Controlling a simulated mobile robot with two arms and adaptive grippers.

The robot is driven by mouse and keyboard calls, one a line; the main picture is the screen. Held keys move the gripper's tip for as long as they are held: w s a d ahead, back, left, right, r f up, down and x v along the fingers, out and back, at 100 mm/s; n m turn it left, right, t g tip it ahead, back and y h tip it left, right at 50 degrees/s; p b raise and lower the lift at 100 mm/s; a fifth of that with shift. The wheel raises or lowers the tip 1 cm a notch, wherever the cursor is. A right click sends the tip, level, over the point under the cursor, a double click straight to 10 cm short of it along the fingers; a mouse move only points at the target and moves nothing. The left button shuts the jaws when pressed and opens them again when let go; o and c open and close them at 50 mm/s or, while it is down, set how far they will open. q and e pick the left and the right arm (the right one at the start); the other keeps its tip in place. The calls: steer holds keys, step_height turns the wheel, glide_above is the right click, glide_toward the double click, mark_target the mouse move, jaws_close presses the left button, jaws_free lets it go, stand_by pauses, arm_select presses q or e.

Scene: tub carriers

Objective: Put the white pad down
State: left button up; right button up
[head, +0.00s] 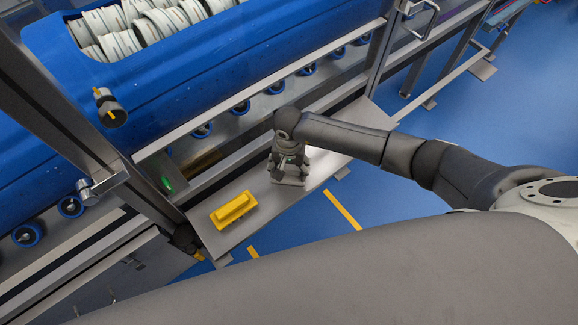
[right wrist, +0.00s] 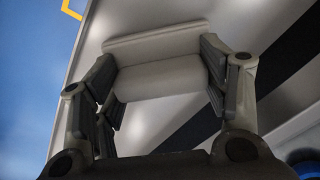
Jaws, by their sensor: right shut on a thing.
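The white pad (right wrist: 152,42) is a pale block with a raised grip. In the right wrist view the grip sits between the two dark fingers of my right gripper (right wrist: 165,85), which is shut on it. In the head view my right gripper (head: 289,163) points down over the grey shelf, with the pad (head: 289,180) under it, partly hidden by the fingers. The pad is at or just above the shelf surface; I cannot tell whether it touches. My left gripper is not in view.
A yellow pad (head: 233,208) with a raised grip lies on the grey shelf (head: 262,193) to the left. The shelf is clear between the two pads. A blue tub (head: 170,75) with white rolls stands behind, above a roller rail. Blue floor lies in front.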

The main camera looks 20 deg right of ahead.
mark_target(289, 167)
steer(key=shift+f, duration=0.15)
steer(key=o, duration=0.9)
steer(key=shift+r, duration=0.3)
steer(key=shift+w+r, duration=0.1)
steer(key=shift+r, duration=0.2)
step_height(289, 167, up, 11)
steer(key=b, duration=0.2)
steer(key=shift+r+b, duration=0.1)
steer(key=shift+b, duration=0.2)
